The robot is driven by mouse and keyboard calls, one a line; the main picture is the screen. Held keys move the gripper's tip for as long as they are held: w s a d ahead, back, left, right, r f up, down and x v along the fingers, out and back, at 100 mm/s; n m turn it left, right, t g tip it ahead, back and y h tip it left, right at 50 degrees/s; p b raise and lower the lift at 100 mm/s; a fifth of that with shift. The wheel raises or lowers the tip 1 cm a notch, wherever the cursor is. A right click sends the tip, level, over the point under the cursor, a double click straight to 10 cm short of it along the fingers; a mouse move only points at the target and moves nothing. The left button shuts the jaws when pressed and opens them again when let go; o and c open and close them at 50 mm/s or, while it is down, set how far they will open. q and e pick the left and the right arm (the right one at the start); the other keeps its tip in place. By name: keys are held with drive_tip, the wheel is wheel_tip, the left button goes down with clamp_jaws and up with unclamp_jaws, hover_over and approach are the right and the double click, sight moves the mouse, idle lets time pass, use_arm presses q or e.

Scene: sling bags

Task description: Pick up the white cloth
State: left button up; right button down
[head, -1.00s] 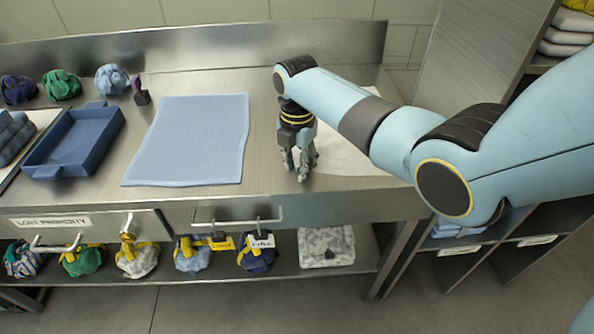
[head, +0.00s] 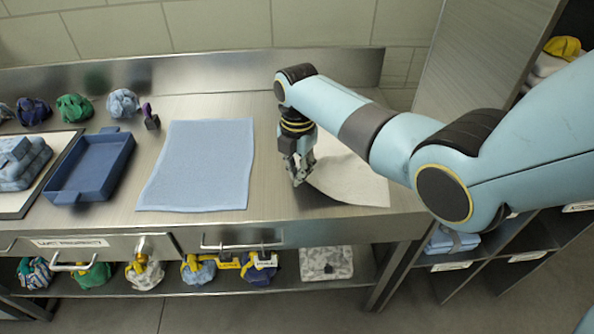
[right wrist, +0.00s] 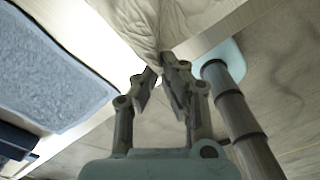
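The white cloth (head: 345,182) lies on the right part of the steel counter, partly hidden behind my right arm. My right gripper (head: 299,181) points down at the cloth's left edge. In the right wrist view the gripper (right wrist: 160,78) has its fingers close together, with a gathered tip of the cloth (right wrist: 130,18) between them. The cloth is creased and drawn toward the fingertips there, and near the gripper its edge looks raised off the counter. My left gripper is not in view.
A light blue mat (head: 200,165) lies left of the gripper on the counter (head: 265,190). Further left are a blue tray (head: 112,172), a purple-handled item (head: 151,118) and rolled bags (head: 75,107). A shelf with bags runs below. Bare counter lies between mat and cloth.

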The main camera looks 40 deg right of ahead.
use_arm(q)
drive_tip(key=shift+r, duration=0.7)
use_arm(e)
wheel_tip(320, 180, up, 4)
drive_tip(key=shift+r, duration=0.15)
drive_tip(key=shift+r, duration=0.1)
